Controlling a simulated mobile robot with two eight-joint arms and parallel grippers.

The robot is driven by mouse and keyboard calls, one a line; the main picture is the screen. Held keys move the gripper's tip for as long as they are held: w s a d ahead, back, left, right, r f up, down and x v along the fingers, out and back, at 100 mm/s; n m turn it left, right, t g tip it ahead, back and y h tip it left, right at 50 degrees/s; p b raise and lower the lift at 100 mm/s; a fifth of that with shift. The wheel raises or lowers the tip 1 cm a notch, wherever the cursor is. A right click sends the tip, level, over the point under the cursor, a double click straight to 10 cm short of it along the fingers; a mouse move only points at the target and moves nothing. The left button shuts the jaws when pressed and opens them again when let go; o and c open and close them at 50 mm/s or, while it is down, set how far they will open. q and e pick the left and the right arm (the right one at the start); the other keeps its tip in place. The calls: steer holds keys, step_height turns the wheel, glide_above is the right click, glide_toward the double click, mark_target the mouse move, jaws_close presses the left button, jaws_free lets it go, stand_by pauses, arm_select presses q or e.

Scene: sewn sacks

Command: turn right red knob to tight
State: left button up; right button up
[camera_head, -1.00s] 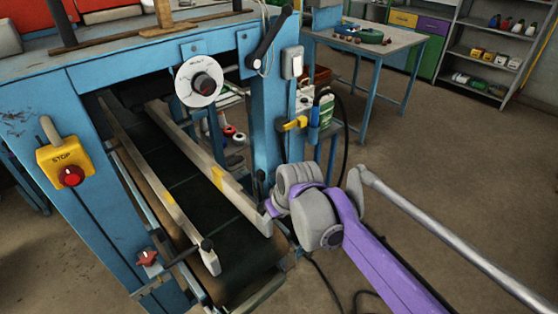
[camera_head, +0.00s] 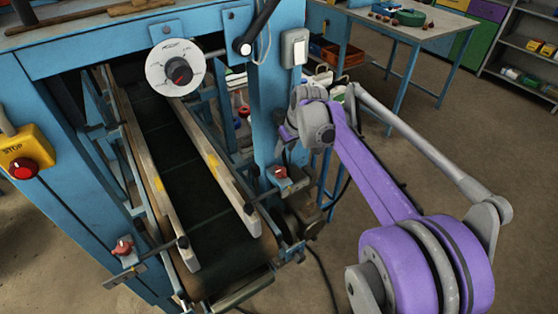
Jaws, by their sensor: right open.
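The right red knob (camera_head: 280,172) sits on a small bracket at the right side of the blue machine, beside the conveyor's right rail. My right gripper (camera_head: 285,138) is above this knob, close to the blue post, and looks apart from it. It is open, though its fingers are small and partly hidden by the wrist. A second red knob (camera_head: 122,246) is on the left side of the conveyor. My left gripper is out of view.
The dark conveyor belt (camera_head: 190,170) runs between two pale rails. A yellow stop box (camera_head: 22,152) is at the left and a round dial (camera_head: 174,67) hangs above the belt. A work table (camera_head: 405,35) and shelves stand behind; the floor at right is clear.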

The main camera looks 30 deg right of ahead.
mark_target(277, 166)
steer(key=x, duration=1)
steer(key=shift+a+f, duration=0.15)
steer(key=shift+f, duration=0.1)
jaws_close()
